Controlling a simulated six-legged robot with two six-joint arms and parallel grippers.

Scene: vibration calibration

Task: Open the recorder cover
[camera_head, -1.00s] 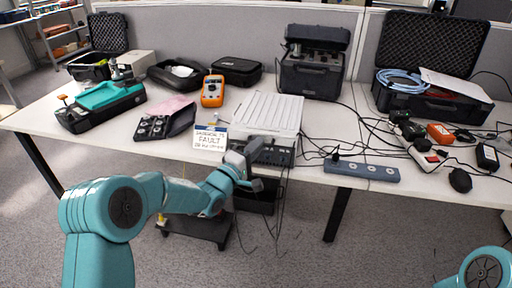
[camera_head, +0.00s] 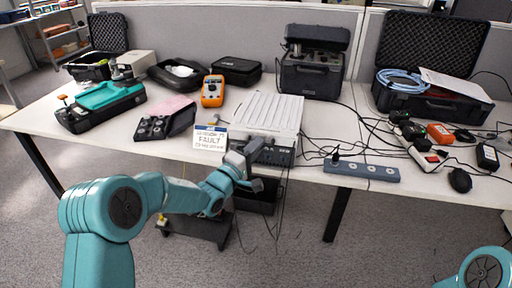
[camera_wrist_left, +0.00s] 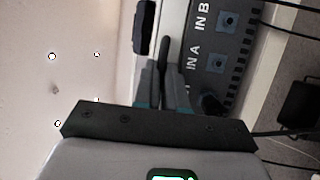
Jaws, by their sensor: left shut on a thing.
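The recorder is a grey-white box with a dark front panel (camera_head: 278,155), near the front edge of the table. Its pale ribbed cover (camera_head: 267,112) lies on top and looks down. My left gripper (camera_head: 250,153) is at the recorder's front left corner. In the left wrist view, its fingers (camera_wrist_left: 166,88) are close together at the cover's pale front edge (camera_wrist_left: 173,45), beside the panel marked IN A and IN B (camera_wrist_left: 212,50). The exact contact is hidden by the fingers. My right gripper is out of view; only a teal arm joint shows at the lower right.
A white FAULT sign (camera_head: 210,140) stands just left of the recorder. An orange multimeter (camera_head: 212,91) is behind it. A blue-grey power strip (camera_head: 361,170) and loose cables lie to the right. A dark case (camera_head: 311,78) stands behind.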

